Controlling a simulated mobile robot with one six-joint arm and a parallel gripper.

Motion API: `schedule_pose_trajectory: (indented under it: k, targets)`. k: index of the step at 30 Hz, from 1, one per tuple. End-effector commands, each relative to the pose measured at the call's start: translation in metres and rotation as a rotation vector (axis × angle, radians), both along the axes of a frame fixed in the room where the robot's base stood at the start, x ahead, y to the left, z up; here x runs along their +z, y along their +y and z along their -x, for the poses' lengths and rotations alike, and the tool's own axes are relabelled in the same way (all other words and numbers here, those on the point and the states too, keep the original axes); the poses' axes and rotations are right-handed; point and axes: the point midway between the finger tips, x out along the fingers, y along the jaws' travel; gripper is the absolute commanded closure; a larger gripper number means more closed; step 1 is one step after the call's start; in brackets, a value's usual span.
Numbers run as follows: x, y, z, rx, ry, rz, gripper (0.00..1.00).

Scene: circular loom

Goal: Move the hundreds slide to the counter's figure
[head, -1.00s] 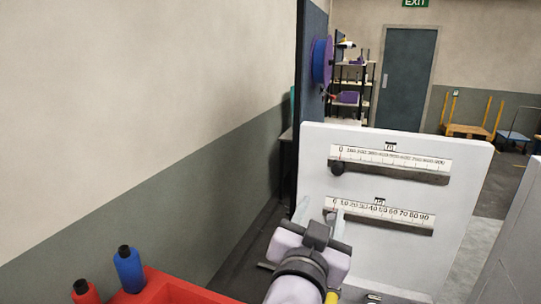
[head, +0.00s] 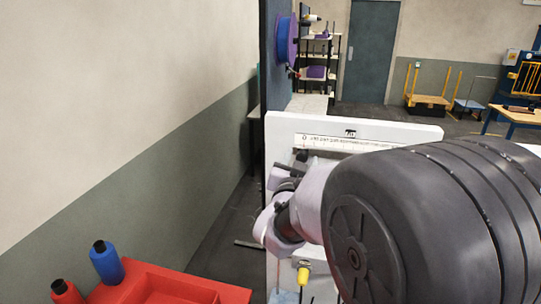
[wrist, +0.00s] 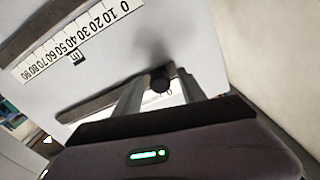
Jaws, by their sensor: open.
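The white panel (head: 385,128) carries the upper hundreds scale (head: 330,142), mostly hidden on its right by my arm. The black knob of the hundreds slide (head: 301,155) is at the zero end of its slot. In the wrist view, where the panel is upside down, the knob (wrist: 160,82) shows between the fingers of my open gripper (wrist: 160,92). I cannot tell whether a finger touches it. The tens scale (wrist: 75,42) lies above it in that view. My gripper (head: 285,172) is beside the panel's left edge. I see no counter's figure.
A red crate (head: 200,285) with blue (head: 106,262) and red (head: 66,292) spools is at the lower left. A dark post with a purple spool (head: 284,40) stands behind the panel. A yellow knob (head: 303,276) sits low on the panel.

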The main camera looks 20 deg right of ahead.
Motion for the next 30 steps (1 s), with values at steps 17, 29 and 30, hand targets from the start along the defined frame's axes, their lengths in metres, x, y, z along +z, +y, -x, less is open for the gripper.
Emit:
schedule_pose_trajectory:
  k: [17, 29, 30]
  targets:
    - [0.0001, 0.0004, 0.0, 0.0, 0.0, 0.0, 1.0]
    - [0.0002, 0.0004, 0.0001, 0.0, 0.0, 0.0, 1.0]
    - [0.0002, 0.0004, 0.0001, 0.0, 0.0, 0.0, 1.0]
